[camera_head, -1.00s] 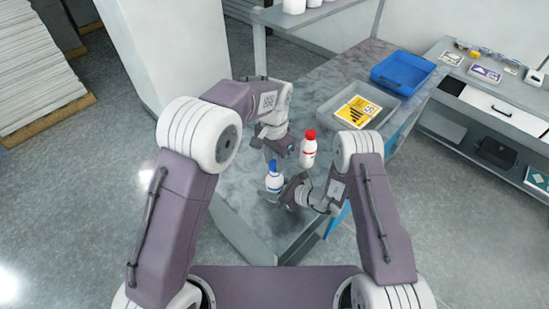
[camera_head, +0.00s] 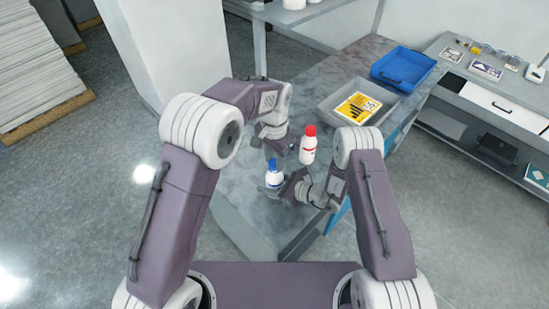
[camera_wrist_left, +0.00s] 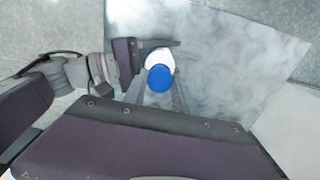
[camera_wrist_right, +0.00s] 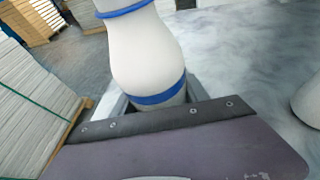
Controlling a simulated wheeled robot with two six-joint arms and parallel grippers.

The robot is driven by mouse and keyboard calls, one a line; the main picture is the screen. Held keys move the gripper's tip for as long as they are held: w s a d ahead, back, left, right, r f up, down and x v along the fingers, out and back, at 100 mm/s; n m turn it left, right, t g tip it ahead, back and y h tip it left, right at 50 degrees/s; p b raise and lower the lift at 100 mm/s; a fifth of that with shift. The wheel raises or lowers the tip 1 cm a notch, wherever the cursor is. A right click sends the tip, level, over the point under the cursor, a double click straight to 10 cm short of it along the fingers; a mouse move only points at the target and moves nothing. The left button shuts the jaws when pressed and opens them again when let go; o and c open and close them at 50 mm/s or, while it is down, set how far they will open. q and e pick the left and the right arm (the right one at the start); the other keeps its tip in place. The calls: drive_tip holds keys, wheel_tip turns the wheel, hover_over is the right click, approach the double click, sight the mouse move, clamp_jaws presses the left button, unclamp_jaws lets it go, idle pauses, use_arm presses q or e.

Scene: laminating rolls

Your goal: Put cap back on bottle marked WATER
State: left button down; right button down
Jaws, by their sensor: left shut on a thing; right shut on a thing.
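A white bottle with blue bands (camera_head: 274,181) stands upright near the table's front corner. Its marking is too small to read. My right gripper (camera_wrist_right: 152,98) is shut on this bottle, which fills the right wrist view. A blue cap (camera_head: 272,165) is at the bottle's top; it also shows in the left wrist view (camera_wrist_left: 160,78), in front of the white bottle (camera_wrist_left: 158,58). My left gripper (camera_wrist_left: 158,95) is shut on the blue cap from above. I cannot tell whether the cap is seated on the neck.
A white bottle with a red cap (camera_head: 308,147) stands close behind, to the right. A grey tray (camera_head: 327,104) with a yellow sign and a blue tray (camera_head: 378,76) are farther back on the table (camera_head: 240,183). A side shelf (camera_head: 500,105) is at right.

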use_arm(q)
drive_tip(key=shift+f, duration=0.2)
drive_tip(key=m, duration=0.5)
drive_tip(key=shift+m, duration=0.3)
drive_tip(key=m, duration=0.9)
drive_tip(key=shift+m, duration=0.3)
drive_tip(key=m, duration=0.6)
drive_tip(key=shift+w, duration=0.1)
drive_tip(key=m, duration=0.3)
drive_tip(key=shift+f, duration=0.1)
drive_tip(key=m, duration=0.5)
drive_tip(key=c, duration=1)
unclamp_jaws()
